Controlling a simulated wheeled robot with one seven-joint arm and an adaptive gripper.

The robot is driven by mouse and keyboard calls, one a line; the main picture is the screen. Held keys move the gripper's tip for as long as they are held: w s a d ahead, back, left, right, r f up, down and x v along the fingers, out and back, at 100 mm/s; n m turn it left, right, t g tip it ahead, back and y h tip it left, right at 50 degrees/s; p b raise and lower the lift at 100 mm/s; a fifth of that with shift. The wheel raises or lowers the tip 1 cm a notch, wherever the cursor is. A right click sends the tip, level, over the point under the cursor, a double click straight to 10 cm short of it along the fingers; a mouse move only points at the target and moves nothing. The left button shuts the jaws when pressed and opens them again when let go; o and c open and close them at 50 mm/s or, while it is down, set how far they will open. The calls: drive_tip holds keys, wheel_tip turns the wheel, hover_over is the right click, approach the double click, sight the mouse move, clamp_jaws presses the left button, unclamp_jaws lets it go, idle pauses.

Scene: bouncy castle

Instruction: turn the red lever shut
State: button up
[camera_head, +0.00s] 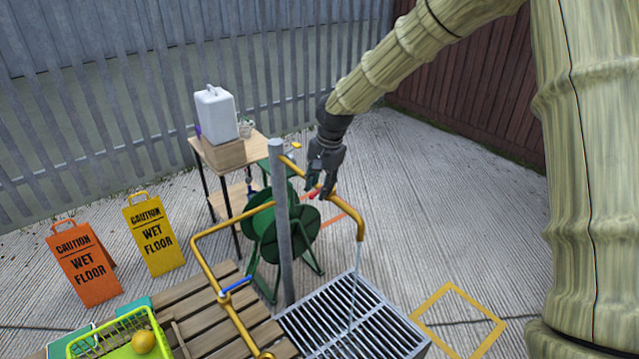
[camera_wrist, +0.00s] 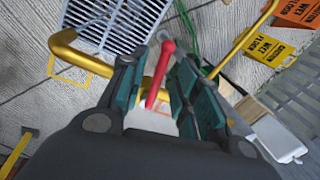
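The red lever (camera_head: 314,194) is mounted on the yellow pipe (camera_head: 346,204), near the top of the grey post (camera_head: 281,220). In the wrist view the red lever (camera_wrist: 161,72) lies between my two spread fingers, with a gap on each side. My gripper (camera_head: 321,192) reaches down over it from above, open; it also shows in the wrist view (camera_wrist: 162,62). Part of the lever is hidden by my fingers in the head view. A thin stream of water (camera_head: 355,275) falls from the pipe's end.
A metal floor grate (camera_head: 345,318) lies under the spout. A blue lever (camera_head: 236,288) sits on the lower pipe. A green hose reel (camera_head: 265,235) stands behind the post. A small table (camera_head: 204,160) carries a white canister (camera_head: 215,115). Open concrete lies to the right.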

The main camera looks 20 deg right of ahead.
drive_tip(key=shift+f, duration=0.1)
clamp_jaws()
drive_tip(key=shift+w+a, duration=0.1)
idle(0.3)
drive_tip(key=shift+w+a+m+h, duration=0.2)
drive_tip(key=shift+w+m, duration=0.1)
drive_tip(key=shift+m, duration=0.6)
drive_tip(key=shift+w+a+m+h, duration=0.1)
drive_tip(key=shift+w+a+m, duration=0.15)
drive_tip(key=shift+m, duration=0.65)
unclamp_jaws()
drive_tip(key=shift+w, duration=0.1)
wheel_tip(320, 180, up, 12)
drive_tip(key=s, duration=0.2)
drive_tip(key=shift+d, duration=0.45)
